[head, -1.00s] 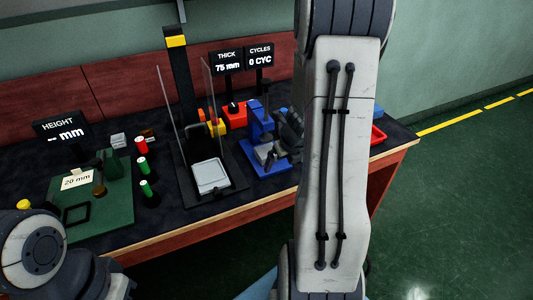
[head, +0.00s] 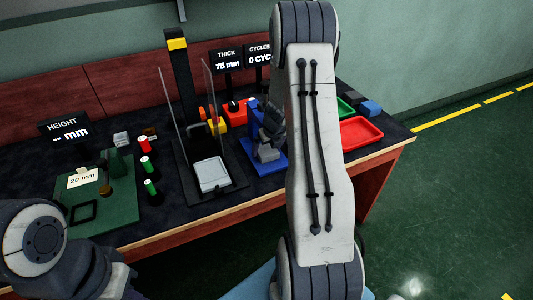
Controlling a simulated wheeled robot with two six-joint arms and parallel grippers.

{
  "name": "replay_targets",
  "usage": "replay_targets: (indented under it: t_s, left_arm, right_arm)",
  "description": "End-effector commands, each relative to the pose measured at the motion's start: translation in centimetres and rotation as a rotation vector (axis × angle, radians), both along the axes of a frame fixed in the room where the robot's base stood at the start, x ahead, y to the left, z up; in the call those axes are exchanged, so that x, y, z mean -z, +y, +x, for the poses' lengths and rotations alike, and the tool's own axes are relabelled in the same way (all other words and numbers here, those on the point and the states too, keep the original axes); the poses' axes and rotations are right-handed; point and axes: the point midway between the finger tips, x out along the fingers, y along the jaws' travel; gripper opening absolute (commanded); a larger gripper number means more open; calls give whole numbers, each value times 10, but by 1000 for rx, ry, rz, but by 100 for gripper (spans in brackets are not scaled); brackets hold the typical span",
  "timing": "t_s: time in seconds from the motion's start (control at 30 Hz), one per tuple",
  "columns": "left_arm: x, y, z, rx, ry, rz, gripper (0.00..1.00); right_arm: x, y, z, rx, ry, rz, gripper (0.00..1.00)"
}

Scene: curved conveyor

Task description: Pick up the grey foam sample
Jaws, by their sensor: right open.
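A small light grey block (head: 120,139), which looks like the grey foam sample, sits at the back left of the dark table beside a small brown block (head: 150,132). My right gripper (head: 268,150) is open and shows dark grey in front of the blue device, well to the right of the grey block. Its fingertips are small and partly blend with the device, so I cannot tell whether they touch it. My left arm shows at the lower left, but its gripper is out of view.
A press with clear side panels and a pale plate (head: 212,174) stands between the grey block and my right gripper. A green board (head: 110,207), colored cylinders (head: 146,163) and the blue device (head: 280,167) occupy the table. A red tray (head: 360,133) is at right.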

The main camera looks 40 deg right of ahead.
Motion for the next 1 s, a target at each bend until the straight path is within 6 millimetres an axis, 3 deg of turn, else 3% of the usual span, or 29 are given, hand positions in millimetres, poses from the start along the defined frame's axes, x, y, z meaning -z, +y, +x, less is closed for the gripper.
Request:
replay_targets:
  t_s: [0.13,0.3,0.33,0.37,0.67,1.0]
  left_arm:
    - [-1,0,0,0,-1,-1,0]
    - [-1,0,0,0,-1,-1,0]
    - [-1,0,0,0,-1,-1,0]
    - [-1,0,0,0,-1,-1,0]
    - [-4,0,0,0,-1,-1,0]
    - [-33,0,0,0,-1,-1,0]
  right_arm:
    - [-1,0,0,0,0,0,100]
    - [-1,0,0,0,0,0,35]
    - [-1,0,0,0,0,0,35]
    - [-1,0,0,0,0,0,26]
    - [-5,0,0,0,0,0,26]
    - [-40,0,0,-1,-1,-2,26]
